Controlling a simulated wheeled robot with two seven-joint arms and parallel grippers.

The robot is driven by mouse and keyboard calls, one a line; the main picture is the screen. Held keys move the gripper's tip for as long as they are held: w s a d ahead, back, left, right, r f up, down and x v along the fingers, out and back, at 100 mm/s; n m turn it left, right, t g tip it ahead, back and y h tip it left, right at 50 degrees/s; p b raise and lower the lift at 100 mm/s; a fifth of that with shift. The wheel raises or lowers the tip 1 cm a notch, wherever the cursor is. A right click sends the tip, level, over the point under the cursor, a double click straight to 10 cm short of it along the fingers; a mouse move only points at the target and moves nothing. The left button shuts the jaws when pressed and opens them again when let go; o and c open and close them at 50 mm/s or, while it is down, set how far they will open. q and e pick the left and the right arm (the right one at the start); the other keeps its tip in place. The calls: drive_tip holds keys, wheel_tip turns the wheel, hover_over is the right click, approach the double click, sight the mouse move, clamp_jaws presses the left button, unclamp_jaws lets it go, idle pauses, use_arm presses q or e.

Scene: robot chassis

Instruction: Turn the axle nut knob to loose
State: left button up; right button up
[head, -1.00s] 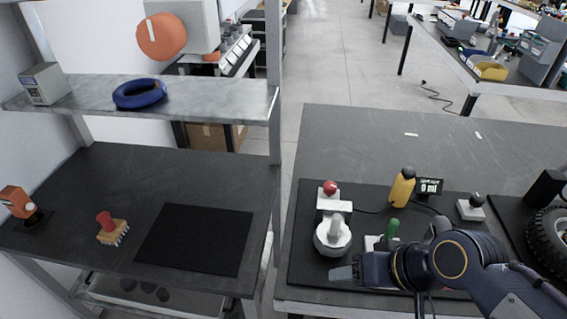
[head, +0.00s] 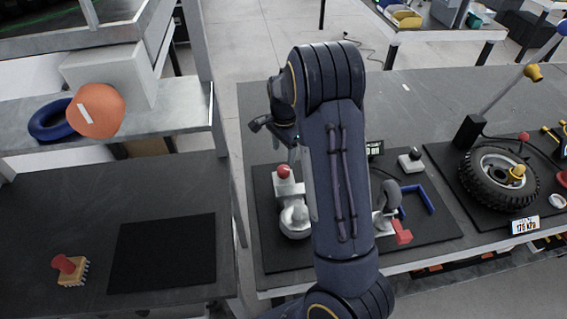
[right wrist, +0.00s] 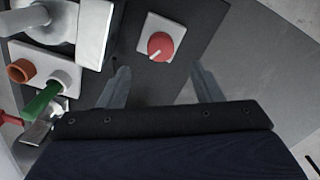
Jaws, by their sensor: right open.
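A round red knob (right wrist: 160,45) with a pale pointer line sits on a white square plate in the right wrist view. I read no label on it, and cannot tell if it is the axle nut knob. My right gripper (right wrist: 159,74) is open and empty, its two fingers spread just below the knob in that picture, apart from it. In the head view my right arm crosses the middle and hides much of the panel and the gripper. A tyred wheel (head: 478,193) with a yellow piece (head: 517,174) at its hub lies at the right. My left gripper is out of view.
A red-topped white fixture (head: 284,172) stands on the black panel left of my arm; a blue bracket (head: 425,198) is right of it. A green handle (right wrist: 42,101) and an orange cylinder (right wrist: 20,70) crowd the wrist view's left. The left bench has bare room.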

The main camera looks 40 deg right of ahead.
sight(284, 168)
wheel_tip(284, 168, down, 8)
drive_tip(key=shift+p, duration=0.55)
drive_tip(key=c, duration=1)
